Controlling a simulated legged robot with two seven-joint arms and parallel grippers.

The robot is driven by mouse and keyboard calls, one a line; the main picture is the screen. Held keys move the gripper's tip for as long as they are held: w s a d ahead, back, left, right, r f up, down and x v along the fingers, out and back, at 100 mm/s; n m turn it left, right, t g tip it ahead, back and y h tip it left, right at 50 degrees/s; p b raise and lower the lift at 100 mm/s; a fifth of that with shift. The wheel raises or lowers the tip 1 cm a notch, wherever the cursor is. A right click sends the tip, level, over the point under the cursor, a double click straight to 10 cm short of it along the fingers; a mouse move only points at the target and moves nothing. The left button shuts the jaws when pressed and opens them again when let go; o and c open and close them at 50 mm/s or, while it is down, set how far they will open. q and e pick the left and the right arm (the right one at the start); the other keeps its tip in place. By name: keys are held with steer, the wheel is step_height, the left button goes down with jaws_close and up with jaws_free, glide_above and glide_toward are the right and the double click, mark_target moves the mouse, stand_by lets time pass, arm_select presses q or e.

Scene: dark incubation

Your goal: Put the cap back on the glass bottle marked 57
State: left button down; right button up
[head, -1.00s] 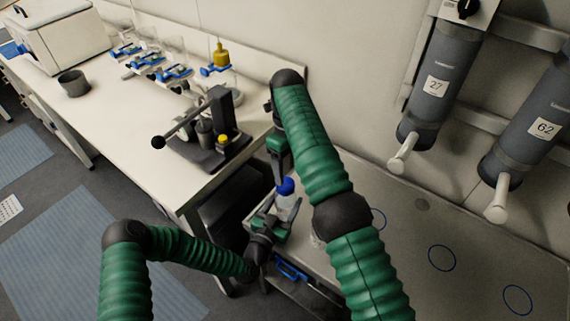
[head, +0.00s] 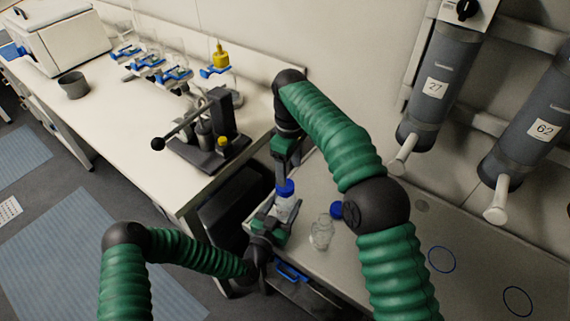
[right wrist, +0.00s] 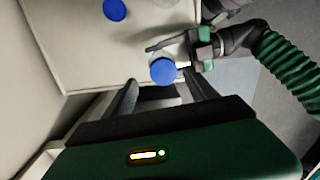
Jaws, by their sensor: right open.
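A bottle (head: 284,207) with a blue cap (head: 286,187) on top stands upright between the fingers of my left gripper (head: 271,229), which look shut on it; no number is legible. In the right wrist view the blue cap (right wrist: 163,71) hides most of that bottle. My right gripper (head: 284,170) is open and empty, just above the cap. In its wrist view the cap shows ahead, between the fingers. A clear glass vessel (head: 321,233) stands to the right on the bench, and another blue cap (head: 337,210) shows beside it.
The grey bench (head: 410,225) has blue circles and free room at the right. A white bench (head: 110,120) at the left carries a black lever press (head: 215,135), a grey cup (head: 73,85) and clamped glassware. Cylinders marked 27 and 62 hang on the wall.

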mark_target(285, 200)
steer(key=n, duration=0.5)
steer(key=a+r+n, duration=0.1)
steer(key=n, duration=0.1)
steer(key=shift+s+a+r+n+t, duration=0.1)
steer(key=shift+n+t, duration=0.2)
step_height(285, 200, down, 8)
steer(key=shift+c, duration=0.3)
